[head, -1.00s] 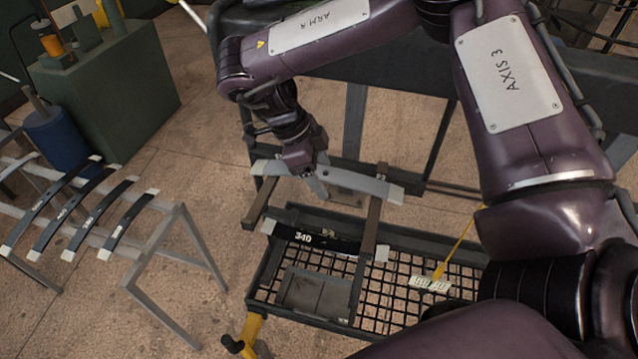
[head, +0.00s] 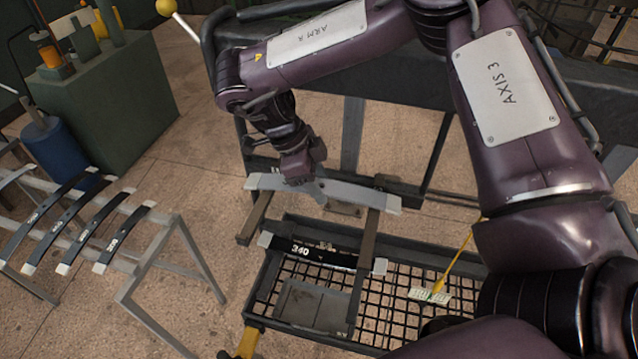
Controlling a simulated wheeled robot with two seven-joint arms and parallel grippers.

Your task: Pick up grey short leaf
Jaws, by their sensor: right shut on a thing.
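The grey short leaf (head: 352,194) is a curved grey bar with paler ends. It lies across two dark rails at the back of the cart, in the middle of the head view. My right gripper (head: 303,181) comes down on the leaf left of its middle and is shut on it. The fingertips are small and partly merge with the grey of the leaf. I cannot see a clear gap between leaf and rails. My left gripper is not in view.
A black leaf marked 340 (head: 328,256) lies just in front, over the cart's mesh basket (head: 385,312). A yellow-corded white tag (head: 430,295) hangs over the mesh. Several black leaves lie on a grey rack (head: 168,262) at left. A green cabinet (head: 115,115) stands behind.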

